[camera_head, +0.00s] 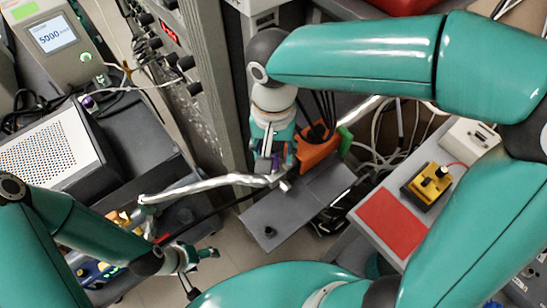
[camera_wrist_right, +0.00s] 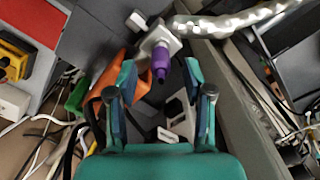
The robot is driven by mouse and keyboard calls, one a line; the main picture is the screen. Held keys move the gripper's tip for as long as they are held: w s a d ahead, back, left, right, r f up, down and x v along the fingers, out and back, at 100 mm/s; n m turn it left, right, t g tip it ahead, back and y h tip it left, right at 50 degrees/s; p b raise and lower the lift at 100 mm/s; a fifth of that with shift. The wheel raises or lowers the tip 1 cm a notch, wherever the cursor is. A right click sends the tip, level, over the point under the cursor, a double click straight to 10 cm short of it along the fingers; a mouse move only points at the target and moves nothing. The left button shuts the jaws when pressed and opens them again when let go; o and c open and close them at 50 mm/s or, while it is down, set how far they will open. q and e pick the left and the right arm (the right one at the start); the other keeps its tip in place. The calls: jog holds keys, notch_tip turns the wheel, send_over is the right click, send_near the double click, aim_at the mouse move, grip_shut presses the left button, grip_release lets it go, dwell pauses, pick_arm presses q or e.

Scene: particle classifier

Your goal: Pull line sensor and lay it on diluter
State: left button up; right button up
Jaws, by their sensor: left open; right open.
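A purple-tipped fitting (camera_wrist_right: 160,58) on a small pale square plate (camera_wrist_right: 157,38), at the end of a foil-wrapped line, is probably the line sensor. In the right wrist view it lies between the fingertips of my open right gripper (camera_wrist_right: 159,72), with no clear contact. In the head view my right gripper (camera_head: 274,158) points down at the line's end and hides much of it. My left gripper (camera_head: 199,272) is open and empty at lower left, away from the fitting. I cannot tell for sure which device is the diluter.
The silver foil-wrapped line (camera_head: 210,183) runs left from the fitting. An orange part (camera_head: 316,152) and a green part (camera_head: 346,138) stand close to my right gripper. A grey panel (camera_head: 295,208) lies below. A box with a lit display (camera_head: 54,37) and a perforated box (camera_head: 48,150) stand left.

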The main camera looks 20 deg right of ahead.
jog(key=shift+f, duration=1.4)
grip_shut()
jog(key=shift+w+r, duration=0.1)
jog(key=shift+r, duration=0.05)
notch_tip(320, 180, up, 10)
jog(key=shift+f, duration=0.1)
